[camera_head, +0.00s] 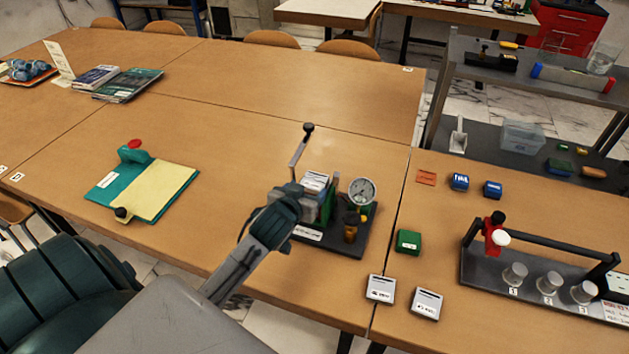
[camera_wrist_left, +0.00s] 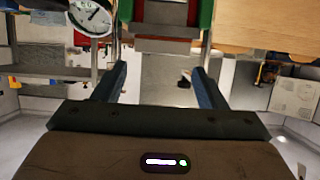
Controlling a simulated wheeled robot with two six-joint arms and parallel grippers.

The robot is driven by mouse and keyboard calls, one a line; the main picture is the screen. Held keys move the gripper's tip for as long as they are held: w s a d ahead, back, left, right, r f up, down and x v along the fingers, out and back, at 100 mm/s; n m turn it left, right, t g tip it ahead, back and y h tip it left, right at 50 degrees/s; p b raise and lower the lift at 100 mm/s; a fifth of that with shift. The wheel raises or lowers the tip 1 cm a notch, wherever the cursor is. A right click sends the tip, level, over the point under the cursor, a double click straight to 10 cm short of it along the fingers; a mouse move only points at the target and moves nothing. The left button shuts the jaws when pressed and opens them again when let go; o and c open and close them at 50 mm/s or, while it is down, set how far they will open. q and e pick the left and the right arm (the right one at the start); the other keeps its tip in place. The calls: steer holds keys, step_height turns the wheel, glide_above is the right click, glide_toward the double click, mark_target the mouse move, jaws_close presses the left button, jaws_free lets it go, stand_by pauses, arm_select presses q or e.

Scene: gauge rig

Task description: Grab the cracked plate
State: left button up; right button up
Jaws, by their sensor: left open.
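My left gripper (camera_head: 292,200) is at the near left side of the gauge rig (camera_head: 348,243) in the head view and hides part of it. In the left wrist view the left gripper (camera_wrist_left: 160,72) is open, with its two dark fingers apart and nothing gripped between them. A pale plate (camera_head: 316,182) sits at the top of the rig's green holder (camera_head: 328,205). A red and green part with a pale face (camera_wrist_left: 166,12) shows just beyond the fingertips. No crack can be made out on any plate. The right gripper is out of view.
A round gauge (camera_head: 361,192) and a tall lever (camera_head: 301,150) stand on the rig. Two white labelled pieces (camera_head: 380,289) (camera_head: 426,303) and a green block (camera_head: 408,241) lie to its right. A rack with cups (camera_head: 480,268) is farther right.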

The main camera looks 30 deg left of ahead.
mark_target(314, 181)
arm_select(q)
steer(key=p+x, duration=0.1)
steer(key=x, duration=0.3)
steer(key=shift+w+a+f+p, duration=0.1)
steer(key=shift+w+a+p, duration=0.05)
steer(key=shift+w+p, duration=0.2)
steer(key=shift+w+f, duration=0.2)
steer(key=shift+w, duration=0.05)
steer(key=shift+s, duration=0.1)
steer(key=shift+c, duration=0.3)
steer(key=c, duration=0.7)
